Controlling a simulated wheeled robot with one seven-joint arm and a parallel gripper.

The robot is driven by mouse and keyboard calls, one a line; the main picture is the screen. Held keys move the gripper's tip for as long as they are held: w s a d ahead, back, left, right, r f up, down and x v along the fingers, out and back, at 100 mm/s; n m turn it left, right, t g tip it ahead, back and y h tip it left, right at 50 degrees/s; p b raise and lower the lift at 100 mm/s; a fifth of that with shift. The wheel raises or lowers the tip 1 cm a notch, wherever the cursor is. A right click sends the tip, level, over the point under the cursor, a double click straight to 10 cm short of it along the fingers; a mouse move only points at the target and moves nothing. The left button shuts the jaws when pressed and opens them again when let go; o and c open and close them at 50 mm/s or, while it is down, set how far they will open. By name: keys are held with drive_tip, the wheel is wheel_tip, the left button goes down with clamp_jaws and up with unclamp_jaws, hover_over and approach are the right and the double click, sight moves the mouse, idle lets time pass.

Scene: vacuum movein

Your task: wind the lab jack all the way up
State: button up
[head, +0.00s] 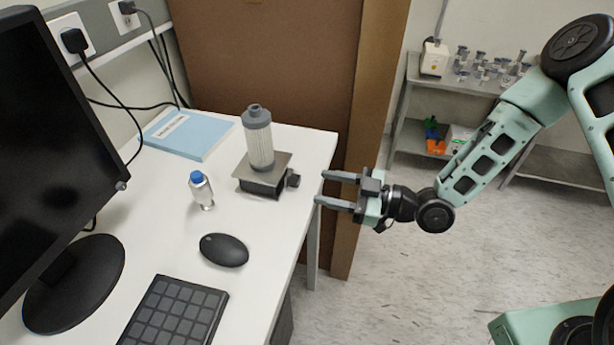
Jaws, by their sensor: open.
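The lab jack (257,183) stands on the white desk near its right edge. It has a grey square top plate and a dark body, and its plate looks low. Its dark knob (293,180) sticks out on the right side. A grey filter-like cylinder (259,143) stands upright on the plate. My gripper (320,188) is open and empty. Its two fingers point left at the knob, apart from it, just off the desk's right edge.
A small blue-capped bottle (202,191) stands left of the jack. A mouse (224,250), keypad (174,316), monitor (62,150) and blue book (187,134) share the desk (255,233). A brown panel (262,60) rises behind. Floor on the right is open.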

sight(299, 183)
drive_tip(key=shift+p+x, duration=0.55)
drive_tip(key=shift+x, duration=2.1)
drive_tip(key=c, duration=1)
drive_tip(key=shift+f, duration=0.1)
